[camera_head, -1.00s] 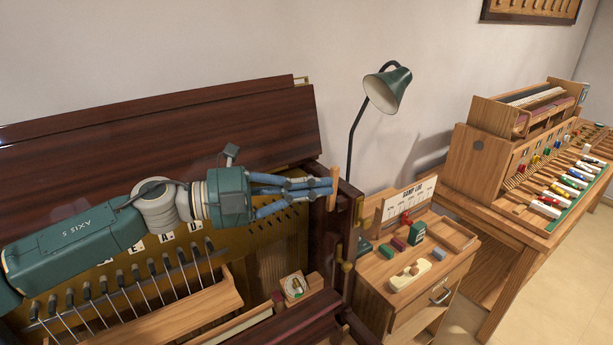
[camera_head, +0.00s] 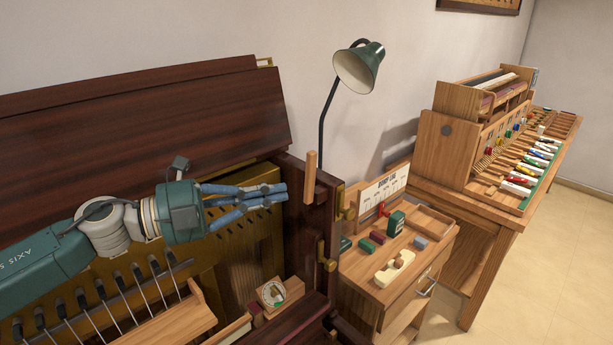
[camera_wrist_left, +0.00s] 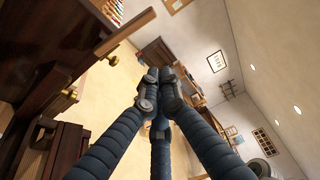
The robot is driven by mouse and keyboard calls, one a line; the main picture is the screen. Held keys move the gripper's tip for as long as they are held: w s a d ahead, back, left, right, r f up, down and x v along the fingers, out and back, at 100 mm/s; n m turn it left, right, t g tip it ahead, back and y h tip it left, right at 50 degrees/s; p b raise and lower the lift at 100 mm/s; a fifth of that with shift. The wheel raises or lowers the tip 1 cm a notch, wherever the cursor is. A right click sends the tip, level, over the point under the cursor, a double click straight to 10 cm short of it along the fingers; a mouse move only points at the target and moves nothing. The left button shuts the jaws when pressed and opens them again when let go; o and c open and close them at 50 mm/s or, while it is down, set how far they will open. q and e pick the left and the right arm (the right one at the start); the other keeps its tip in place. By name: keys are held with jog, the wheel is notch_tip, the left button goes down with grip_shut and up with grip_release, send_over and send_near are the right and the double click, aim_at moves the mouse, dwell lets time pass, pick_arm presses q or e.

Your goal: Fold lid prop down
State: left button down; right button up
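The lid prop (camera_head: 311,177) is a short light-wood stick, standing upright at the right end of the dark piano case. The dark red-brown lid (camera_head: 140,120) is raised and leans back toward the wall. My left gripper (camera_head: 285,193) has blue ribbed fingers pointing right at the prop. Its fingertips are close together with nothing between them, a little left of the prop and apart from it. In the left wrist view the fingers (camera_wrist_left: 158,82) also come together, and a light-wood stick that looks like the prop (camera_wrist_left: 128,32) is beyond them. My right gripper is out of view.
Brass fittings (camera_head: 346,203) sit on the case's right end. A green lamp (camera_head: 358,68) rises behind it. A small wooden cabinet (camera_head: 385,290) with blocks stands right of the piano, then a longer bench (camera_head: 500,215). Hammers (camera_head: 120,290) line the open case below my arm.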

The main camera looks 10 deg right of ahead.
aim_at(309, 174)
pick_arm(q)
jog(key=w+d+p, duration=0.1)
jog(key=d+p, duration=0.1)
jog(key=w+d+p, duration=0.1)
jog(key=w+d, duration=0.1)
jog(key=d, duration=0.1)
jog(key=w+d+p, duration=0.2)
jog(key=d, duration=0.1)
jog(key=shift+d+r+p, duration=0.1)
jog(key=shift+p, duration=0.25)
jog(key=shift+w+a, duration=0.35)
jog(key=shift+a, duration=0.05)
jog(key=shift+d, duration=0.1)
